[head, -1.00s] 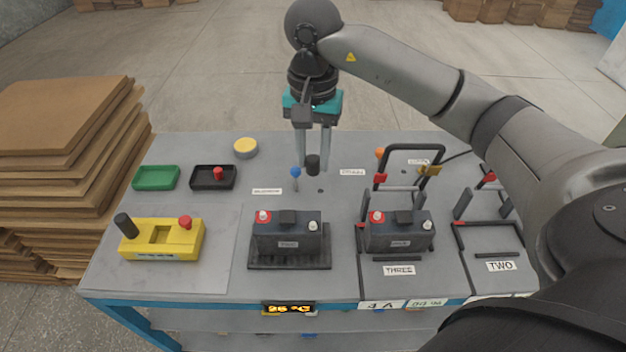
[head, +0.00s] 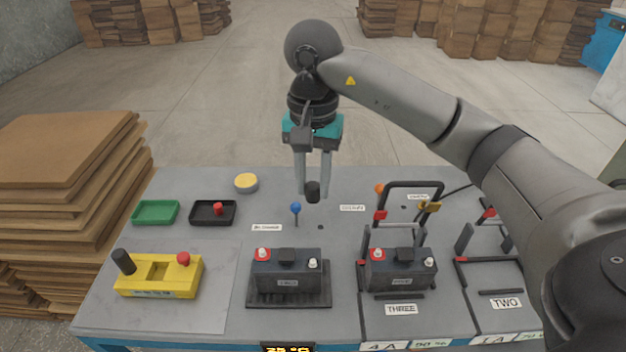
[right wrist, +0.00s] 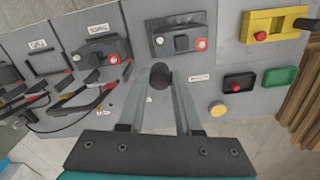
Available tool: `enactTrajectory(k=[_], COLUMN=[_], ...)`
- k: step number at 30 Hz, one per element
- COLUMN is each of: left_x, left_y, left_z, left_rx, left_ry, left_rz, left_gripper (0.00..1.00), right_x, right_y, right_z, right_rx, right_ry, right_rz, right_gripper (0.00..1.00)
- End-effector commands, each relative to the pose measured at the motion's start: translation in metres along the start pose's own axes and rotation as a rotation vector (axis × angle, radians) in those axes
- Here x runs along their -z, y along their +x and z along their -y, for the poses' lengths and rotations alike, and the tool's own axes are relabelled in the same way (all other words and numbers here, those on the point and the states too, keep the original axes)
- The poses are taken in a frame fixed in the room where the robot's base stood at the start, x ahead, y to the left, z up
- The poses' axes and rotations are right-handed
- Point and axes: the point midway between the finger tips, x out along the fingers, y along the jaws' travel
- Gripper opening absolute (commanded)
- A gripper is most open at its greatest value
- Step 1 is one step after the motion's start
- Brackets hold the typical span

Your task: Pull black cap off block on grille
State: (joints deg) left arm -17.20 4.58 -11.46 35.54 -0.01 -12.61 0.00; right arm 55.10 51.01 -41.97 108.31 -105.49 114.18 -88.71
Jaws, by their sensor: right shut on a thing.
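The dark block (head: 287,273) stands on the black ribbed grille (head: 290,300) at the middle of the table; it also shows in the right wrist view (right wrist: 180,42). Two pale posts show on its top, the left one (head: 262,254) on a red base, and neither has a black cap on it. My right gripper (head: 313,184) is shut on a black cap (head: 312,192), held between its fingertips behind and apart from the block. The cap also shows in the right wrist view (right wrist: 160,75). My left gripper is not in view.
A second dark block (head: 400,270) stands at THREE, with a black frame and red clamps behind it. A blue-headed pin (head: 295,208) stands near the held cap. A yellow block (head: 158,276), a green tray (head: 155,212) and a black tray (head: 200,213) are at left.

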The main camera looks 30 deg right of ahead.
Motion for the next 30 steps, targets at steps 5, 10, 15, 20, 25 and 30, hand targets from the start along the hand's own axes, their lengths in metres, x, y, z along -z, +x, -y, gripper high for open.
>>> enactTrajectory(k=[5, 10, 15, 20, 25, 30], left_x=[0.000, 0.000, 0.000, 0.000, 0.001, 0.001], left_y=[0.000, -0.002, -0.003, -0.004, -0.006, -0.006], left_z=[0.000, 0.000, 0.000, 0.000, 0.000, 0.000], left_rx=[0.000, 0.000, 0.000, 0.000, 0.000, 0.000], left_ry=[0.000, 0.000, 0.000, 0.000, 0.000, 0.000], left_rz=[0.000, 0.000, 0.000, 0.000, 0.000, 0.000], left_gripper=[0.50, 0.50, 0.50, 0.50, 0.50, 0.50], right_x=[0.000, 0.000, 0.000, 0.000, 0.000, 0.000], right_y=[0.000, -0.003, -0.005, -0.008, -0.010, -0.012], right_z=[0.000, 0.000, 0.000, 0.000, 0.000, 0.000], right_rx=[0.000, 0.000, 0.000, 0.000, 0.000, 0.000], right_ry=[0.000, 0.000, 0.000, 0.000, 0.001, 0.001], right_rz=[0.000, 0.000, 0.000, -0.001, -0.001, 0.000], right_gripper=[0.00, 0.00, 0.00, 0.00, 0.00, 0.00])
